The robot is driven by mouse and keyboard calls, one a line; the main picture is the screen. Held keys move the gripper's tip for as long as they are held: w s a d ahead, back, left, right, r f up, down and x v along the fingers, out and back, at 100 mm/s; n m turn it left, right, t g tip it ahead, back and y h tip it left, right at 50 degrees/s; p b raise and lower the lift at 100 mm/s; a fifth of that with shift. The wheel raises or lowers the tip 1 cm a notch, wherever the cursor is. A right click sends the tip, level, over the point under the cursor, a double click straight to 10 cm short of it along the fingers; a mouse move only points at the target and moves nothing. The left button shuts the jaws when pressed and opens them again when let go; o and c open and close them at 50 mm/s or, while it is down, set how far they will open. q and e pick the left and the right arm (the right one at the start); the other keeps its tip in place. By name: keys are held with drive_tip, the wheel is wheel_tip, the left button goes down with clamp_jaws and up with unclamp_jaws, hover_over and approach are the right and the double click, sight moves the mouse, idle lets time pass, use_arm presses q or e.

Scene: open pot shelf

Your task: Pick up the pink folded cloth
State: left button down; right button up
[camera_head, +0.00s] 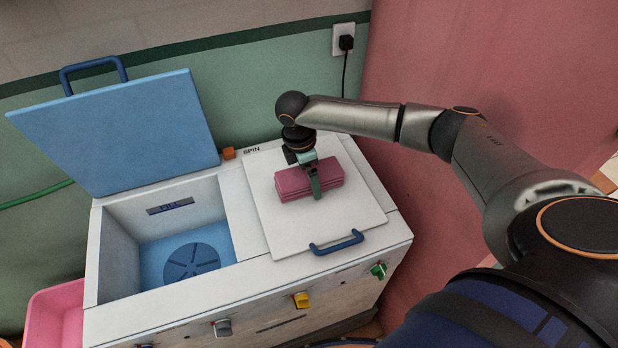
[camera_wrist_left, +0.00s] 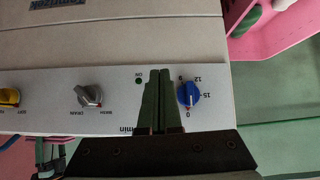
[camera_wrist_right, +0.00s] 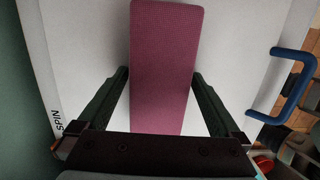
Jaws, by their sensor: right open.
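The pink folded cloth (camera_head: 292,186) lies flat on the closed white spin lid (camera_head: 283,233) of the washing machine. It also fills the middle of the right wrist view (camera_wrist_right: 165,60). My right gripper (camera_head: 314,184) is above the lid with one finger on each side of the cloth. In the right wrist view the gripper (camera_wrist_right: 160,75) is open, with visible gaps between its fingers and the cloth edges. My left gripper (camera_wrist_left: 158,75) shows only in its wrist view, shut and empty before the machine's knob panel.
The blue wash lid (camera_head: 120,130) stands open over the tub (camera_head: 190,255) at left. A blue handle (camera_head: 336,243) sits at the spin lid's front edge. Yellow (camera_head: 301,300) and green (camera_head: 379,270) knobs stick out in front. A pink basin (camera_head: 55,315) is at lower left.

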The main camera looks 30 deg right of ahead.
drive_tip(key=c, duration=1.3)
drive_tip(key=shift+r, duration=0.1)
